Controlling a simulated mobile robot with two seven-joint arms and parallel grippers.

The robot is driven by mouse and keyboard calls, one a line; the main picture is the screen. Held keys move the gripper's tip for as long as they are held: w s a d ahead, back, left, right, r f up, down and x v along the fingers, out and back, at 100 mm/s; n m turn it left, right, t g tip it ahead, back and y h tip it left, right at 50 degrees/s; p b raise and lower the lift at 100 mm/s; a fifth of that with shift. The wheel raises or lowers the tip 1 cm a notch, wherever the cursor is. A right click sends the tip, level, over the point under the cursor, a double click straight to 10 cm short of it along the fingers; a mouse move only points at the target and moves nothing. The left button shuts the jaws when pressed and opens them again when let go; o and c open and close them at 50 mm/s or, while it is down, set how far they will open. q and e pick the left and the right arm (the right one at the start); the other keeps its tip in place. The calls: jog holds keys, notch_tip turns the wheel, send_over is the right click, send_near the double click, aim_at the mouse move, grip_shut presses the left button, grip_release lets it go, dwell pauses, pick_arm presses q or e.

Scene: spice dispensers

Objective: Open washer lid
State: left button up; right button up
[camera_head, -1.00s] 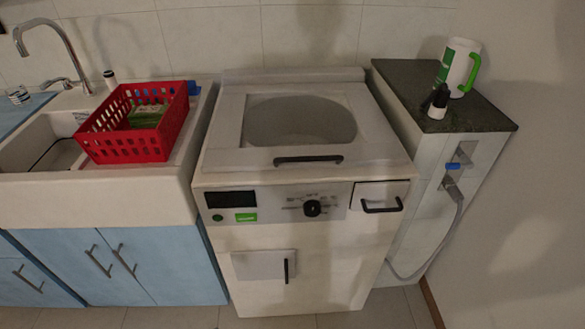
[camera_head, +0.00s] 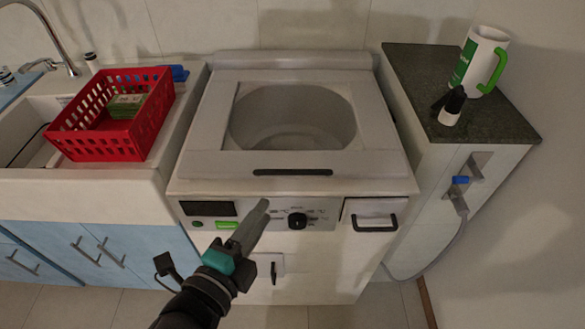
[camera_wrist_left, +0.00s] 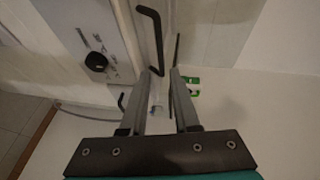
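The white washer (camera_head: 345,225) stands in the middle of the head view. Its lid (camera_head: 232,163) lies flat on top, with a large rounded window and a black bar handle (camera_head: 293,172) along the front edge. My left gripper (camera_head: 265,205) is in front of the control panel, below and a little left of the handle. In the left wrist view my left gripper (camera_wrist_left: 165,72) has its two fingers apart with nothing held between them. The lid handle (camera_wrist_left: 156,35) shows just beyond the fingertips, apart from them. My right gripper is not in view.
A red basket (camera_head: 75,138) stands on the sink counter at left. At right, a mug (camera_head: 480,60) with a green handle and a small dark-topped bottle (camera_head: 451,108) stand on a dark counter (camera_head: 425,75). A knob (camera_head: 297,220) and drawer handle (camera_head: 375,222) are on the washer front.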

aim_at(291, 171)
pick_arm(q)
jog(key=b+x, duration=0.1)
jog(key=x, duration=1.2)
jog(key=shift+w+d+f+b, duration=0.15)
jog(key=shift+w+b, duration=0.15)
jog(key=shift+b, duration=0.1)
jog(key=shift+c, duration=0.3)
grip_shut()
dwell(0.6)
